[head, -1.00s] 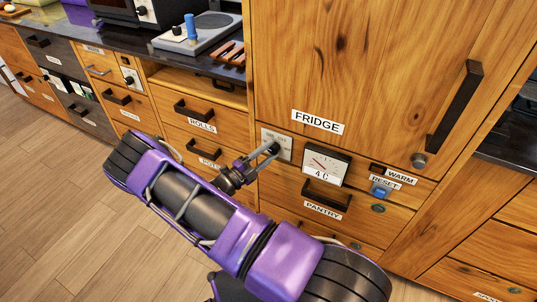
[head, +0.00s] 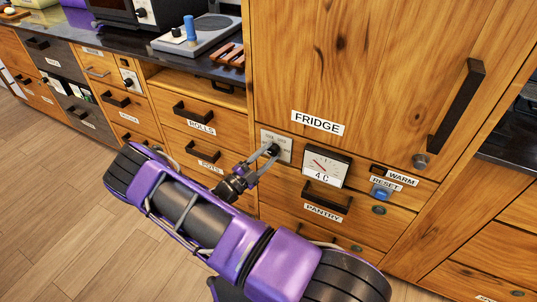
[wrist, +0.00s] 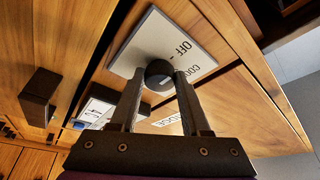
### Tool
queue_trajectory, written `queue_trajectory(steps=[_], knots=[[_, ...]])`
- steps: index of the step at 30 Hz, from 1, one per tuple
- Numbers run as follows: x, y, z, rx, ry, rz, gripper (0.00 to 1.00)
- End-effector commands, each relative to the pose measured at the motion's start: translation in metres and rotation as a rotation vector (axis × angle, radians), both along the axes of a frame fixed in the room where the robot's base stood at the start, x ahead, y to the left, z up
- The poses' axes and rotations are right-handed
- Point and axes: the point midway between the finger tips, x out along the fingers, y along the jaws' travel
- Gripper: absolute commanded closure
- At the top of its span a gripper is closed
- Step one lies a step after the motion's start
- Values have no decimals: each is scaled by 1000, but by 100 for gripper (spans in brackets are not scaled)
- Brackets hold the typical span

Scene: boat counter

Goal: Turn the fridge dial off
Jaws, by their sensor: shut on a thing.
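The fridge dial (wrist: 159,75) is a dark round knob on a white plate (head: 284,143) just below and left of the FRIDGE label (head: 318,123). In the wrist view the plate (wrist: 150,38) bears the words OFF and COOL, the second partly hidden. My gripper (head: 273,150) reaches the dial from the front left. In the wrist view its two fingers (wrist: 160,85) are shut on the knob, one on each side. The knob's pointer is too small to read surely.
A gauge reading 4 C (head: 320,168) sits right of the dial plate. A blue RESET button (head: 381,193) and a round knob under the fridge handle (head: 456,105) lie further right. The PANTRY drawer handle (head: 326,197) juts out below.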

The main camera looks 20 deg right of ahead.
Motion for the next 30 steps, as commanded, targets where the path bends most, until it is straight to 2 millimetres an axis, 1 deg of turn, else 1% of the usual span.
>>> queue_trajectory(steps=[1, 5, 6, 14, 17, 20, 23, 30], knots=[[1, 1, 0, 0, 1, 2, 50], [0, 0, 0, 1, 2, 1, 26], [0, 0, 0, 1, 1, 2, 24], [0, 1, 0, 0, 0, 1, 24], [-1, 5, -1, 1, 0, 2, 24], [-5, 18, -5, 3, 1, 4, 24], [-11, 37, -9, 2, 0, 6, 24], [-31, 92, -22, 3, 0, 5, 24]])
